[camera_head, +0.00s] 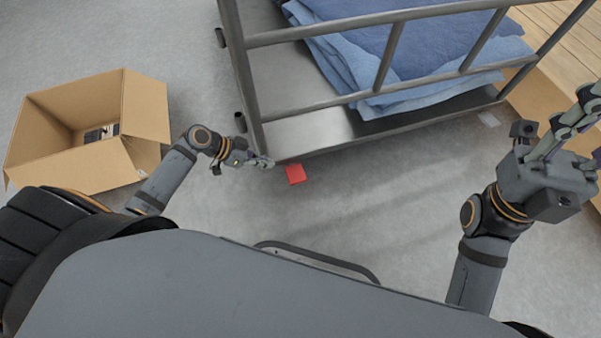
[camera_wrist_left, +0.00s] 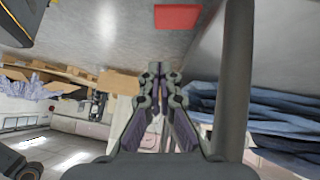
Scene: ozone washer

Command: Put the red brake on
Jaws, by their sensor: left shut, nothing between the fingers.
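The red brake (camera_head: 295,174) is a small red pedal at the lower front left corner of the metal cart (camera_head: 322,127). It also shows near the top of the left wrist view (camera_wrist_left: 177,16). My left gripper (camera_head: 265,162) is just left of the pedal in the head view, close to the cart's corner post. In the left wrist view its fingertips (camera_wrist_left: 157,70) are together with nothing between them, and the pedal appears apart from them. My right gripper (camera_head: 586,128) is at the right edge, away from the pedal. Its fingers look spread, partly cut off by the frame.
Folded blue cloths (camera_head: 420,50) lie on the cart behind its rails. The cart's post (camera_wrist_left: 236,80) stands close beside my left gripper. An open cardboard box (camera_head: 85,170) stands on the floor at left. The grey floor right of the pedal is clear.

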